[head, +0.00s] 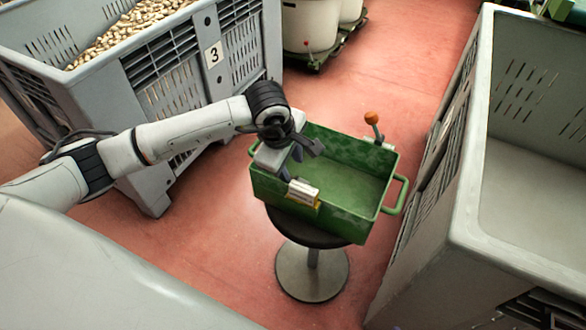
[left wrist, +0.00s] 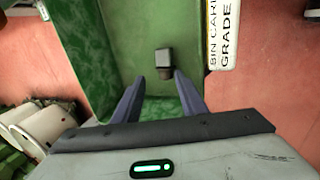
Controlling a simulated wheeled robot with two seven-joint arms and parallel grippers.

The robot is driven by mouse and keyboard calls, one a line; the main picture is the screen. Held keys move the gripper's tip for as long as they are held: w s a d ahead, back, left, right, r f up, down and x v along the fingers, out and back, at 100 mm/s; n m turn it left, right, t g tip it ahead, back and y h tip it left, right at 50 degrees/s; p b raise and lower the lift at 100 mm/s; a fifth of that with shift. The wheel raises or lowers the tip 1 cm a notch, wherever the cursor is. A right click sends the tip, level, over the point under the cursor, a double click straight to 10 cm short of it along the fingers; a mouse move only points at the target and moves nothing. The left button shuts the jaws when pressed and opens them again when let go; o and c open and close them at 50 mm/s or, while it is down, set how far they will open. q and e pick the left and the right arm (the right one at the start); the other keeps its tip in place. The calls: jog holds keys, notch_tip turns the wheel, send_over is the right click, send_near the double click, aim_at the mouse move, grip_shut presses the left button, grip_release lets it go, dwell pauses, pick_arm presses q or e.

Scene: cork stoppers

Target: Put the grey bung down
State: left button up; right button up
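The grey bung (left wrist: 163,60) shows in the left wrist view as a small block, grey on one part and dark brown on the other. It is inside the green box (left wrist: 95,40), ahead of my left fingertips, with clear gaps to either side. It looks apart from the fingers; I cannot tell if it rests on the box floor. My left gripper (left wrist: 158,82) is open. In the head view my left gripper (head: 306,150) is over the left part of the green box (head: 345,205), and I cannot make out the bung there. My right gripper is in neither view.
The box stands on a round stool (head: 312,270) and has a white label (head: 303,191). An orange-knobbed lever (head: 372,118) rises behind it. A grey crate of corks (head: 170,80) is at left, an open grey crate (head: 465,150) at right. Red floor lies between.

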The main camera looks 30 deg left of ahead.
pick_arm(q)
jog(key=v, duration=0.8)
jog(key=shift+r+p, duration=0.2)
jog(key=shift+p, duration=0.25)
